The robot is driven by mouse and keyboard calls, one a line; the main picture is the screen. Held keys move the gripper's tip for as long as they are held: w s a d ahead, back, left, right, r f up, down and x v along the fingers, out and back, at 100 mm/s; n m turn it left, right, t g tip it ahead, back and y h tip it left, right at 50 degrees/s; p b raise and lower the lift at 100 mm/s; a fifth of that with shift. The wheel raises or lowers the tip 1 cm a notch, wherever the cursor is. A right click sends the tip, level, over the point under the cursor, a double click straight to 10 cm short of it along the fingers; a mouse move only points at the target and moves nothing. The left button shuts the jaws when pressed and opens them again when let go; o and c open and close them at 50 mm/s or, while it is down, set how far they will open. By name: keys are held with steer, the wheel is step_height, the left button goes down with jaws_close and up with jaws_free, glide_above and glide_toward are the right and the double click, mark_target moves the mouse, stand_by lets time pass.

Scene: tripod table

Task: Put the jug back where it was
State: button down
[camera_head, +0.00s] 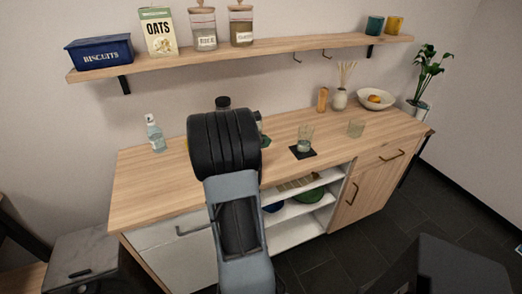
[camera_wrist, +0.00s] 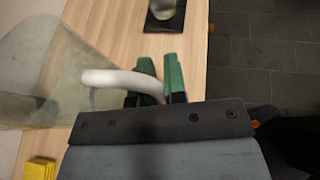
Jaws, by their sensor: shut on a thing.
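The jug (camera_wrist: 38,62) is clear, greyish glass with a pale handle (camera_wrist: 112,78). It fills the left of the wrist view, and its lower part runs out of that picture. My gripper (camera_wrist: 157,72) has green fingertips, shut on the handle. In the head view my arm hides most of the gripper and the jug; a green fingertip (camera_head: 265,142) shows just right of the arm, over the counter. I cannot tell whether the jug touches the wooden counter (camera_head: 140,187).
A spray bottle (camera_head: 155,135) stands at the left. A bowl (camera_head: 375,101), a reed vase (camera_head: 339,99) and a plant (camera_head: 428,75) are at the right. A shelf (camera_head: 270,50) runs above.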

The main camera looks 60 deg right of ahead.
steer(key=shift+w+d+f, duration=0.15)
steer(key=shift+w+f, duration=0.1)
steer(key=shift+f, duration=0.55)
steer(key=shift+w+d+f, duration=0.1)
steer(key=shift+w+f, duration=0.1)
steer(key=shift+f, duration=0.65)
steer(key=shift+w+d+f, duration=0.15)
steer(key=shift+w+f, duration=0.1)
steer(key=shift+f, duration=0.65)
steer(key=shift+f+b, duration=0.15)
steer(key=shift+b, duration=0.15)
steer(key=c, duration=1.2)
jaws_free()
steer(key=shift+o, duration=0.2)
